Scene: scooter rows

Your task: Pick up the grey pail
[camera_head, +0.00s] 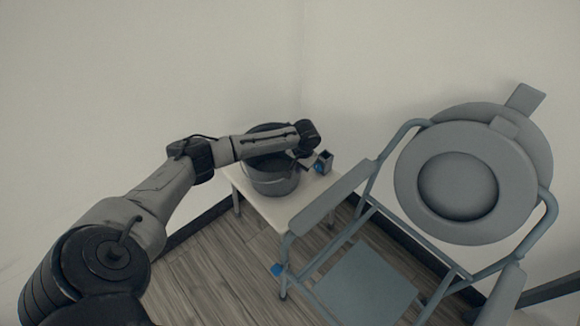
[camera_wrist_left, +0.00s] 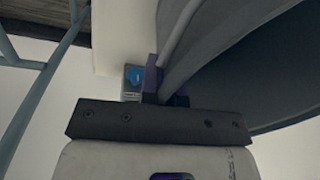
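The grey pail (camera_head: 272,182) stands on a small white table (camera_head: 248,199) in the head view. My left arm reaches over its top, hiding part of the rim. My left gripper (camera_head: 303,163) is at the pail's right side, pointing down. In the left wrist view the pail (camera_wrist_left: 240,60) fills the upper right. There the dark purple fingers of my left gripper (camera_wrist_left: 165,88) are close together, with the pail's edge between them. It looks shut on the rim; the handle may be caught too. My right gripper is not in view.
A small grey box with a blue mark (camera_head: 324,162) stands on the table right of the pail; it also shows in the left wrist view (camera_wrist_left: 133,80). A grey-blue commode chair (camera_head: 331,195) stands close on the right. White walls meet behind the table.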

